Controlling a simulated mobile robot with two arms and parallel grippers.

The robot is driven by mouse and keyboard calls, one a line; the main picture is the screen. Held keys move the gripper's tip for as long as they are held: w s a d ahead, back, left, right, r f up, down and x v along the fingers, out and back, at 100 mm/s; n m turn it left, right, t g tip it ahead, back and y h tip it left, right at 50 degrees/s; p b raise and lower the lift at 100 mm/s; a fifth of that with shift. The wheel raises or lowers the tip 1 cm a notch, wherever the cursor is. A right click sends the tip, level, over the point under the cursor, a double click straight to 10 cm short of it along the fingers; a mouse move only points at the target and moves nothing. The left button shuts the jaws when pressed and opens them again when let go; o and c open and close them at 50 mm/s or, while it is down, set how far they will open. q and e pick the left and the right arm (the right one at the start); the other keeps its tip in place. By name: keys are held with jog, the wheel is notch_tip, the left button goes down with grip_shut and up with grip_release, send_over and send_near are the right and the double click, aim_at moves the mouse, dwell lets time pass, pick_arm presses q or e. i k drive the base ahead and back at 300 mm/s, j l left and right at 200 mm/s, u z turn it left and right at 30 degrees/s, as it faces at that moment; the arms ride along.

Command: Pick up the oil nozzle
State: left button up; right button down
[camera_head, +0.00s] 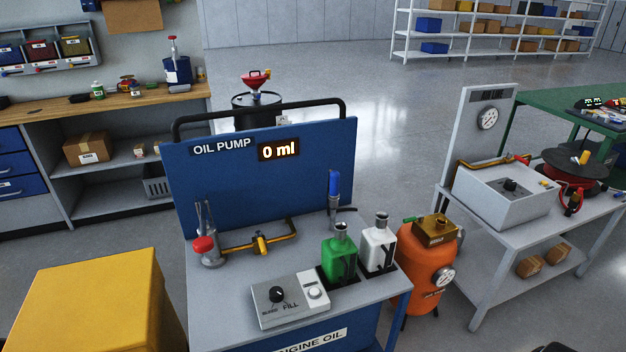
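The oil pump station has a grey top (225,285) and a blue back panel (220,185) with a display reading 0 ml. A blue-handled piece (334,186) with a grey metal lower part stands upright near the panel's right end; it looks like the oil nozzle, but I cannot tell for sure. A yellow pipe (262,244) runs from a grey fitting with a red knob (204,246) at the left of the top. Neither of my grippers can be made out in the head view.
A green bottle (340,256) and a white bottle (378,246) stand in front of the blue handle. A control box (290,300) sits at the front. A yellow block (85,305) is at lower left, an orange tank (426,270) at right. Open floor lies behind.

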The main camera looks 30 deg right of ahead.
aim_at(334, 194)
jog(key=z, duration=1.5)
